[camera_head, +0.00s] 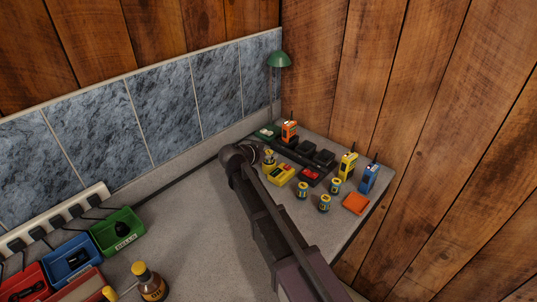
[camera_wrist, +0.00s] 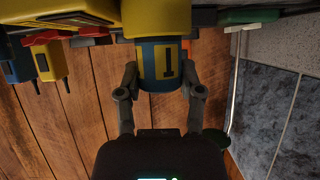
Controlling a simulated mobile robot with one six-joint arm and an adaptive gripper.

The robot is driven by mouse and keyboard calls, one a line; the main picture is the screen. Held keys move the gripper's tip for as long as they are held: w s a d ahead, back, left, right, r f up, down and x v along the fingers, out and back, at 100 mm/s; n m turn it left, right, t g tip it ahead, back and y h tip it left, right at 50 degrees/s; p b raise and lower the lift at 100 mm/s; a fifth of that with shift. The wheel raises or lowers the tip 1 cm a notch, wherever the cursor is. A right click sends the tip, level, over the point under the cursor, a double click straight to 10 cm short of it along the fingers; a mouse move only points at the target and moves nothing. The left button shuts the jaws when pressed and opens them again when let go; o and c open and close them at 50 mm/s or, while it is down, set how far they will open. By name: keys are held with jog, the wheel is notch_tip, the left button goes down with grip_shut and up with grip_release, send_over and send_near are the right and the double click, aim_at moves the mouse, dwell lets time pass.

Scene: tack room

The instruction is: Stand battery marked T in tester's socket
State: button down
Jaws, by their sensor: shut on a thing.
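My gripper (camera_wrist: 160,88) is shut on a battery (camera_wrist: 150,52), a blue and yellow cylinder gripped around its side. Its label shows a dark stroke on a yellow patch; I cannot read it surely as T. In the head view the held battery (camera_head: 269,158) looks roughly upright, just behind the yellow tester (camera_head: 281,175). Whether its lower end touches anything is hidden. The tester also shows in the wrist view (camera_wrist: 70,20); I cannot make out its socket. Three other blue and yellow batteries stand on the counter, one of them nearest the tester (camera_head: 302,191).
An orange radio (camera_head: 289,130) stands on a dark charger row (camera_head: 305,155) behind. Yellow (camera_head: 347,166) and blue (camera_head: 369,178) radios and an orange block (camera_head: 355,203) stand right. A green lamp (camera_head: 279,60) rises in the corner. Coloured bins (camera_head: 118,232) and a bottle (camera_head: 150,283) are front left.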

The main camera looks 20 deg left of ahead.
jog(key=c, duration=0.5)
grip_release()
jog(key=p+v, duration=0.5)
jog(key=v, duration=0.6)
jog(key=shift+d, duration=0.1)
dwell(0.6)
jog(key=shift+s, duration=0.1)
dwell(0.7)
